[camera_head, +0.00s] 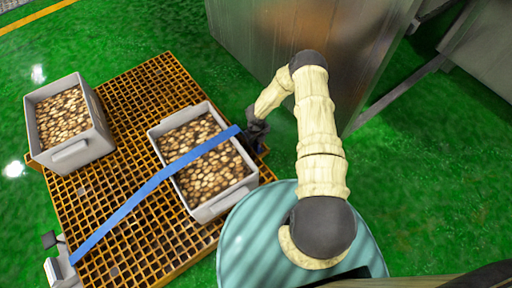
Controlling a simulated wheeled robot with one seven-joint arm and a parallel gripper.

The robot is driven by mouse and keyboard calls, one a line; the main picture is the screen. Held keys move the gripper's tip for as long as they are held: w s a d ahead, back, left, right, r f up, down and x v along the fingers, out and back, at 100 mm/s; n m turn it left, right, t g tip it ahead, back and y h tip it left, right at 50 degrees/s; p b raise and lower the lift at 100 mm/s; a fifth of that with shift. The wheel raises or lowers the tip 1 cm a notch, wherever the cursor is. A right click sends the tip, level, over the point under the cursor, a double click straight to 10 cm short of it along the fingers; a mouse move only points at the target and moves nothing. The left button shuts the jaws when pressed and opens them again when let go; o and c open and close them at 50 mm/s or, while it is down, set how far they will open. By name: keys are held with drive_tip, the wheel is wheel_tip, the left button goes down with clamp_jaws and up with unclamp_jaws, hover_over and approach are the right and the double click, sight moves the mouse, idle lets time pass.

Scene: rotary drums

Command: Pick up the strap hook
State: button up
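A blue strap (142,193) runs from a grey metal fitting (58,268) at the lower left edge, over the right-hand grey crate, up to my gripper. My gripper (255,131) is dark and small in the picture, at the upper right end of the strap, just past the crate's right rim. The strap hook cannot be made out; the strap's end merges with the dark gripper. I cannot tell whether the fingers are open or shut, or whether they hold the hook.
The strap crosses a grey crate (236,196) full of round brown pieces. A similar filled crate (93,147) stands left on the orange grid platform (125,90). A large metal housing (240,30) stands behind my arm. Green floor (420,200) lies open at the right.

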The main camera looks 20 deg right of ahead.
drive_tip(key=shift+s+a+f, duration=0.15)
drive_tip(key=shift+f, duration=0.15)
drive_tip(key=shift+a+r, duration=0.1)
clamp_jaws()
drive_tip(key=shift+r+p, duration=0.15)
drive_tip(key=shift+p, duration=0.2)
drive_tip(key=shift+r+p, duration=0.45)
drive_tip(key=shift+r, duration=0.1)
drive_tip(key=r+p, duration=0.1)
drive_tip(key=d+r+p, duration=0.1)
drive_tip(key=shift+w+d+r, duration=0.15)
drive_tip(key=shift+w+r, duration=0.05)
drive_tip(key=shift+r, duration=0.1)
drive_tip(key=w+d+p, duration=0.1)
drive_tip(key=w+d, duration=0.2)
drive_tip(key=d, duration=0.5)
drive_tip(key=w+d+p, duration=0.1)
drive_tip(key=w+d, duration=0.2)
drive_tip(key=d, duration=0.4)
drive_tip(key=shift+w+d+f, duration=0.2)
drive_tip(key=shift+w+d, duration=0.1)
drive_tip(key=shift+d, duration=0.05)
